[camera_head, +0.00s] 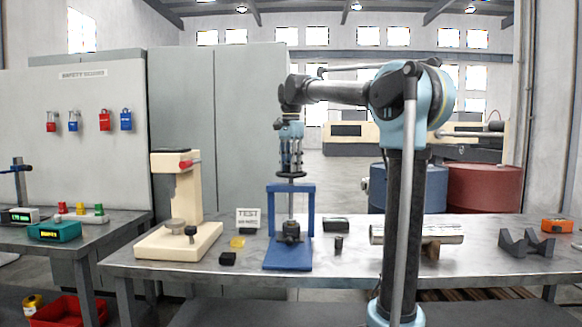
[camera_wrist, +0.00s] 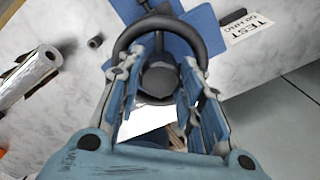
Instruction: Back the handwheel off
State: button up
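The handwheel (camera_head: 291,174) is a dark ring on top of the upright screw of a blue press frame (camera_head: 308,220). In the wrist view its thick dark rim (camera_wrist: 168,25) arcs past the fingertips, and a round dark hub (camera_wrist: 158,78) shows between the fingers. My gripper (camera_head: 291,163) points straight down at the handwheel from directly above. In the wrist view my gripper (camera_wrist: 164,66) has its fingers apart, one on each side of the hub. I cannot tell whether they touch the wheel. The near part of the rim is hidden by the fingers.
The press stands on a grey bench (camera_head: 345,262). A cream hardness tester (camera_head: 185,215) and a TEST card (camera_head: 248,217) stand left of it. A metal cylinder (camera_head: 445,234) and dark V-blocks (camera_head: 526,243) lie to the right. Blue (camera_head: 436,188) and red (camera_head: 480,188) barrels stand behind.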

jog(key=shift+n, duration=0.4)
jog(key=n, duration=0.6)
jog(key=shift+n, duration=0.3)
jog(key=n, duration=0.3)
jog(key=shift+n, duration=0.3)
jog(key=n, duration=0.3)
jog(key=shift+n, duration=0.4)
jog(key=n, duration=0.7)
jog(key=shift+d, duration=0.1)
jog(key=n, duration=0.4)
jog(key=shift+n, duration=0.3)
jog(key=shift+w+n, duration=0.15)
jog(key=shift+n, duration=1.55)
